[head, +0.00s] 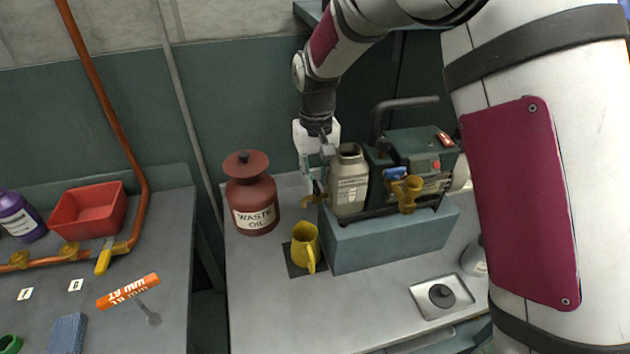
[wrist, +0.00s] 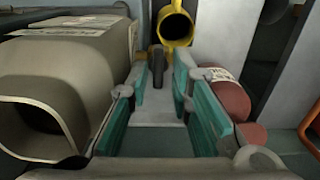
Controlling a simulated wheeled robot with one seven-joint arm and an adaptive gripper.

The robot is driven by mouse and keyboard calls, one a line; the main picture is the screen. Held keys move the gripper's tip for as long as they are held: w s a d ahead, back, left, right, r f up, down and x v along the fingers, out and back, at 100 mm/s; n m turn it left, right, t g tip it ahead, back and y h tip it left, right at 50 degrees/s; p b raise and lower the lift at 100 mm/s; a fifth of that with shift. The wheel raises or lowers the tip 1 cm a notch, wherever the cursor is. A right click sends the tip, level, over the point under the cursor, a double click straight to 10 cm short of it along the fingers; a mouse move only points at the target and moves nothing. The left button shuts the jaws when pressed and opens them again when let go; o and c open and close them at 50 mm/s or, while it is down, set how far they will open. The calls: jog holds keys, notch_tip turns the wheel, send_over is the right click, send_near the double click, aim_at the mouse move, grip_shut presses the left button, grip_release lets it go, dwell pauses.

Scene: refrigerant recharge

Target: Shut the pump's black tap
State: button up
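The pump (head: 420,150) is a dark green machine with a beige canister (head: 348,185), standing on a blue-grey block. A brass tap (head: 313,199) sticks out low on the canister's left side. My gripper (head: 308,178) points down beside the canister, just above this tap. In the wrist view, the teal-padded fingers (wrist: 160,80) stand apart with nothing gripped. A slim black upright piece (wrist: 157,58), apparently the tap's handle, shows between and beyond the fingertips. Contact with it cannot be told. The canister (wrist: 65,75) fills the left of the wrist view.
A yellow jug (head: 305,245) stands on a dark mat below the tap. A red waste oil can (head: 251,195) stands to the left, close to my gripper. A second brass fitting (head: 407,192) is on the pump's front. The bench front is mostly clear, left of a metal plate with a black knob (head: 441,295).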

aim_at(317, 186)
jog(key=r, duration=0.3)
jog(key=shift+d+r, duration=0.3)
jog(key=shift+d, duration=0.05)
jog(key=shift+a+r+p, duration=0.15)
jog(key=shift+r+p, duration=0.1)
jog(key=shift+r, duration=0.85)
jog(key=shift+a+r+p, duration=0.1)
jog(key=shift+r+p, duration=0.1)
jog(key=shift+r, duration=0.85)
jog(key=shift+s, duration=0.1)
